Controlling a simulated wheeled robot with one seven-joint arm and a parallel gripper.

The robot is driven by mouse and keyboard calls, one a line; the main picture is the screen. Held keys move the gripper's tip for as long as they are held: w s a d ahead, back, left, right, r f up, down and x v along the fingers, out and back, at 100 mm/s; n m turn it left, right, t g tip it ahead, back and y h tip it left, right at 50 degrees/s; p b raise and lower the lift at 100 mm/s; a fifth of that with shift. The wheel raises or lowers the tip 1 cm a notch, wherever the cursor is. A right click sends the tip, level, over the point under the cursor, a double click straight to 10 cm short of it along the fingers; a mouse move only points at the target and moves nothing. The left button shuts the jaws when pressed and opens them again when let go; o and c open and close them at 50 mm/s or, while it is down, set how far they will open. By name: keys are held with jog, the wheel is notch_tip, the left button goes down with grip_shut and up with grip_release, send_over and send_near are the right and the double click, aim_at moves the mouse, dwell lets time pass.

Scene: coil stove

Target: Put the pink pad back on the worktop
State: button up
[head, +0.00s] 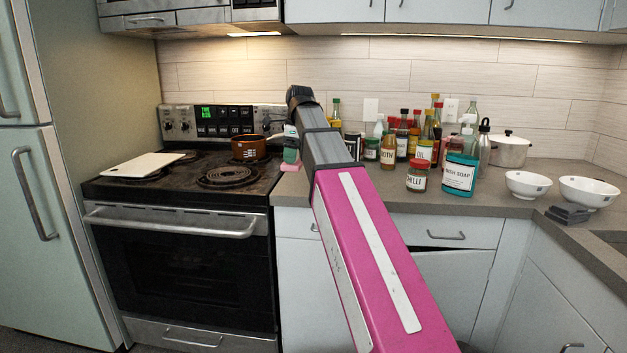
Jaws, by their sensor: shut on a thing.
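The pink pad (290,167) shows as a small pink patch under my gripper (291,158), at the left end of the worktop (395,192) beside the stove. My gripper is shut on the pad and points down. The fingers and most of the pad are small or hidden in this view. I cannot tell whether the pad touches the worktop or is held just above it. My pink and grey arm covers part of the worktop behind and right of the gripper.
The stove (180,228) stands left, with a white board (143,164) and an orange-brown pot (248,149) on its coils. Several bottles and jars crowd the worktop, including a chilli jar (417,178) and dish soap (459,176). Bowls (527,185) and dark grey pads (568,214) are right.

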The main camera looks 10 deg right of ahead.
jog(key=w+d+f, duration=0.1)
jog(key=d, duration=0.1)
jog(key=w+d+f, duration=0.2)
jog(key=d, duration=0.1)
jog(key=w+d+f, duration=0.1)
jog(key=d+f, duration=0.1)
jog(key=shift+w+d+f, duration=0.2)
jog(key=shift+w+d, duration=0.05)
jog(key=shift+d, duration=0.1)
jog(key=shift+f, duration=2)
jog(key=o, duration=0.9)
jog(key=shift+r, duration=0.15)
jog(key=r, duration=0.4)
jog(key=d+r, duration=0.1)
jog(key=r, duration=0.6)
jog(key=shift+s+d+r, duration=0.3)
jog(key=shift+d, duration=0.05)
jog(key=shift+s, duration=0.1)
